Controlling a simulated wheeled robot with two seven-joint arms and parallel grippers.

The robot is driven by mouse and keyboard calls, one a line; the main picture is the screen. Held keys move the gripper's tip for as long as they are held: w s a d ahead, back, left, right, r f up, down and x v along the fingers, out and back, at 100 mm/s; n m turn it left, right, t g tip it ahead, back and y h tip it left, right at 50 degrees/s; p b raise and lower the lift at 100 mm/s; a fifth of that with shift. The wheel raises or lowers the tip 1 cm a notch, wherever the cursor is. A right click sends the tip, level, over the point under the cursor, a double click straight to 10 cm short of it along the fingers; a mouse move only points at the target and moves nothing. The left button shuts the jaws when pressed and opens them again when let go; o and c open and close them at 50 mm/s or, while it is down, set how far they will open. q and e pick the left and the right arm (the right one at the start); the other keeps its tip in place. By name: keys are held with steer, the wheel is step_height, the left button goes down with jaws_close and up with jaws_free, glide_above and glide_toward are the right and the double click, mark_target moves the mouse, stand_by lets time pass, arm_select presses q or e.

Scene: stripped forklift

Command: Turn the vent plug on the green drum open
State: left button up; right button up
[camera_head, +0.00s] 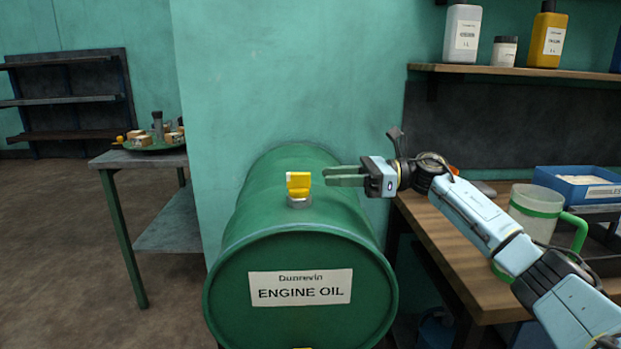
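The green drum (238,268) lies on its side in the middle, with a white "ENGINE OIL" label on its round front end. The yellow vent plug (298,184) stands upright on a grey collar (299,201) on top of the drum. My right gripper (326,176) comes in from the right, above the drum. Its fingers point left at the plug, with their tips a little to the right of it and apart from it in the picture. A narrow gap seems to show between the fingers, and nothing is seen between them. My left gripper is not in view.
A wooden workbench (447,262) at right bears a clear jug with green trim (537,212) and a blue box (580,187). A shelf (520,72) with bottles hangs above. A small table (125,160) with a loaded tray stands at left. A green wall is behind the drum.

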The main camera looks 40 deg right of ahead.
steer(key=v, duration=0.5)
steer(key=shift+s+d, duration=0.15)
steer(key=shift+d, duration=0.1)
